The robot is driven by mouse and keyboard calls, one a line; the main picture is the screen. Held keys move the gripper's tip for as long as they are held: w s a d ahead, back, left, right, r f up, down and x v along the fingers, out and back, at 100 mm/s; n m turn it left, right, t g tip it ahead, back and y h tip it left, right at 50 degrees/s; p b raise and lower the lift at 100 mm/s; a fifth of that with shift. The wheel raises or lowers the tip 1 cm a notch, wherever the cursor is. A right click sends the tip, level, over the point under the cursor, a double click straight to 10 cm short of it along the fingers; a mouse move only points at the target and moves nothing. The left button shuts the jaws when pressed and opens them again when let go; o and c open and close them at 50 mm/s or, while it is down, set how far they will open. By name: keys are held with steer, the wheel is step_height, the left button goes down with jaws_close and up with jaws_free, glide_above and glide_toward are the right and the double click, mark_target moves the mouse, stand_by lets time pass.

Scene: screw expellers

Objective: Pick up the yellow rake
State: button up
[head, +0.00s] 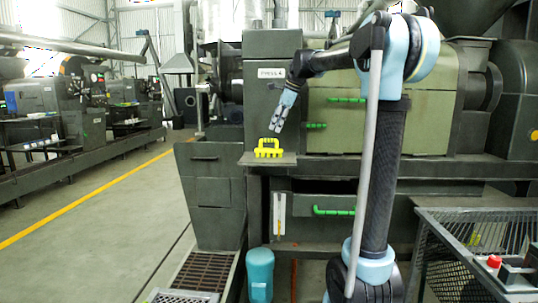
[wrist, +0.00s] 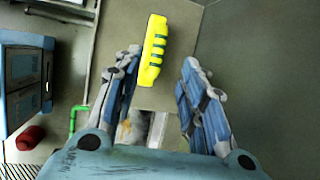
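The yellow rake (head: 268,148) stands on a small grey shelf (head: 286,160) at the front of the machine in the head view. In the wrist view the rake (wrist: 154,48) shows beyond the fingertips, nearer the left finger, with dark green marks along one side. My gripper (head: 279,124) is just above the rake and slightly right of it in the head view, pointing down. In the wrist view my gripper (wrist: 162,57) has its two fingers spread apart with nothing held between them. A gap shows between gripper and rake in the head view.
The machine's upright housing (head: 258,100) rises behind the shelf. Green handles (head: 316,126) stick out from the panels on the right. A mesh-sided cart (head: 450,255) with a red item (head: 494,261) stands at lower right. Open floor (head: 120,235) lies on the left.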

steer(key=shift+x, duration=3.75)
steer(key=shift+s+d+f, duration=0.1)
steer(key=shift+d, duration=0.05)
jaws_close()
